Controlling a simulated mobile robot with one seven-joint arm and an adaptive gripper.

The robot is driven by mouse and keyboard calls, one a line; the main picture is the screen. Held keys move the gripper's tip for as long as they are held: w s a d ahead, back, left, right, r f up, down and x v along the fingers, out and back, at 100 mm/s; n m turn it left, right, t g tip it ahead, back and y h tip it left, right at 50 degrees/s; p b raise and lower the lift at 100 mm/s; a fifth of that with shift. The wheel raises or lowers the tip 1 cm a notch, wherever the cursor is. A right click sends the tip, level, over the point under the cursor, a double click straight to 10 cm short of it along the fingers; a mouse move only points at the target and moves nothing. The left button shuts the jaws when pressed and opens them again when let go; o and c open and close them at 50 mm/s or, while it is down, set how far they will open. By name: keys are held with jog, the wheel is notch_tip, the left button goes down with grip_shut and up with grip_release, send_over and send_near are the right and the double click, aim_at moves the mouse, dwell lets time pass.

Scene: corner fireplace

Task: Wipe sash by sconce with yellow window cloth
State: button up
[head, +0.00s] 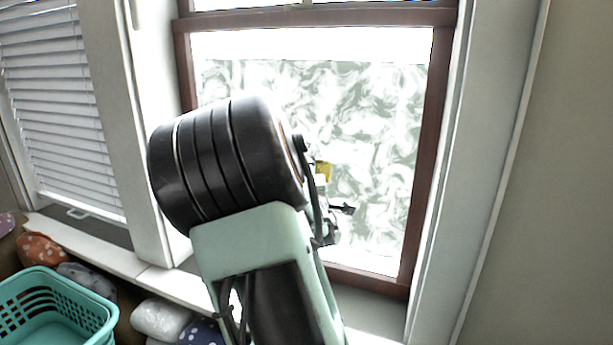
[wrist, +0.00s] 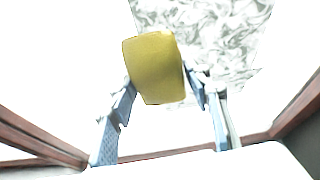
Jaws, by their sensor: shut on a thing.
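The yellow window cloth (wrist: 154,68) is held between the two fingers of my gripper (wrist: 160,95) in the wrist view. A small part of the cloth (head: 324,169) shows in the head view in front of the window. The sash is a brown wooden frame (head: 424,140) around a pane (head: 370,120) with grey-white swirling smears over most of it. My gripper (head: 328,205) is mostly hidden behind my arm in the head view. I cannot tell whether the cloth touches the glass. No sconce shows in either view.
A second window with white blinds (head: 55,110) is at the left. A teal basket (head: 60,310) stands at the lower left, beside several cushions, one of them orange with dots (head: 40,250). A white sill (head: 180,288) runs below the windows. A bare wall (head: 550,200) is at the right.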

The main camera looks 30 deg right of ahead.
aim_at(331, 164)
jog(key=shift+s+d+b, duration=0.45)
jog(key=shift+s+d, duration=0.65)
jog(key=shift+s, duration=0.3)
jog(key=shift+s+d+b, duration=0.4)
jog(key=shift+s+d, duration=0.65)
jog(key=shift+s, duration=0.3)
jog(key=shift+r+p, duration=0.85)
jog(key=shift+r, duration=0.4)
jog(key=shift+w+a, duration=0.4)
jog(key=shift+w, duration=0.1)
jog(key=shift+w+a+f, duration=0.1)
jog(key=shift+w+a, duration=0.85)
jog(key=shift+w, duration=0.2)
jog(key=shift+w+a+f, duration=0.1)
jog(key=shift+w+a, duration=0.8)
jog(key=shift+w, duration=0.25)
jog(key=w+a+p, duration=0.2)
jog(key=w+a, duration=0.4)
jog(key=w, duration=0.2)
jog(key=shift+r, duration=0.15)
jog(key=shift+s+a+p, duration=0.65)
jog(key=shift+s+a, duration=0.25)
jog(key=shift+a, duration=0.3)
jog(key=shift+s+a+p, duration=0.65)
jog(key=shift+s+a, duration=0.2)
jog(key=shift+a, duration=0.3)
jog(key=shift+a, duration=0.1)
